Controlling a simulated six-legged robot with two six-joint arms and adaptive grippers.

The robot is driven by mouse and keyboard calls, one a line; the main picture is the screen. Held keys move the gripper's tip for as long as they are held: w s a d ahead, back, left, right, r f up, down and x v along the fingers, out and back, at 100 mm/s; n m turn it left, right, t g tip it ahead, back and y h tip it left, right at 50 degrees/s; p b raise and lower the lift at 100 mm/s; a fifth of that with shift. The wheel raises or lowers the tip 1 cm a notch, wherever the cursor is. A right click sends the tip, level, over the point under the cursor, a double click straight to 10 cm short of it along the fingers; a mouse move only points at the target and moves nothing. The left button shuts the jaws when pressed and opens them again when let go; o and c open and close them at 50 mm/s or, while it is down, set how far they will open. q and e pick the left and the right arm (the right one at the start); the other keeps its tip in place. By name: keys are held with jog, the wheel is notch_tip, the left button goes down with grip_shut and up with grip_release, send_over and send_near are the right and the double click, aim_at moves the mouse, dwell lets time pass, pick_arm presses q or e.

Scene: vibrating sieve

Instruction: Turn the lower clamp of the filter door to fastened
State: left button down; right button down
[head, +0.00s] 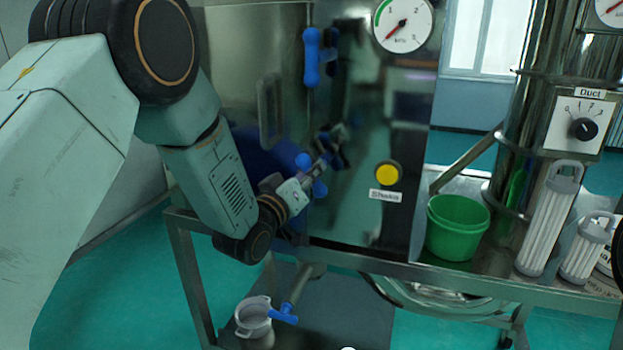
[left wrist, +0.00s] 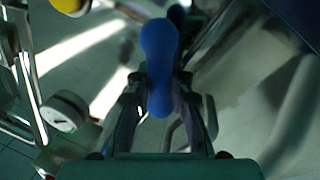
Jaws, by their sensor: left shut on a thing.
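The lower clamp (head: 319,188) is a blue handle low on the steel filter door (head: 240,60). Its ends show above and below my left gripper (head: 318,171), and its middle is partly hidden by the fingers. The handle looks tilted, its top end leaning left. My left gripper is shut on this handle. In the left wrist view the blue handle (left wrist: 160,50) stands between the two fingers (left wrist: 160,88). The upper clamp (head: 312,57) is a similar blue handle, close to upright. My right gripper is not in view.
A door grip (head: 267,110) stands left of the clamps. To the right are a gauge (head: 403,24), a yellow Shake button (head: 388,173), a green bucket (head: 457,228) and white filter cartridges (head: 549,220). A blue-handled valve (head: 283,314) sits below.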

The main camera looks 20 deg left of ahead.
pick_arm(q)
jog(key=n+b, duration=0.1)
jog(key=n, duration=0.2)
jog(key=n+t+y+b, duration=0.1)
jog(key=n, duration=0.3)
jog(key=shift+a+f+y, duration=0.2)
jog(key=shift+y, duration=0.1)
jog(key=n, duration=0.3)
jog(key=n+y+b, duration=0.1)
jog(key=n, duration=0.2)
jog(key=shift+f+n+y, duration=0.2)
jog(key=shift+n+y, duration=0.1)
jog(key=shift+n, duration=0.1)
jog(key=shift+a, duration=0.1)
jog(key=c, duration=1.2)
grip_release()
jog(key=s+f, duration=0.2)
jog(key=s, duration=1)
jog(key=shift+a+f, duration=0.15)
jog(key=shift+a, duration=0.05)
jog(key=shift+w, duration=0.1)
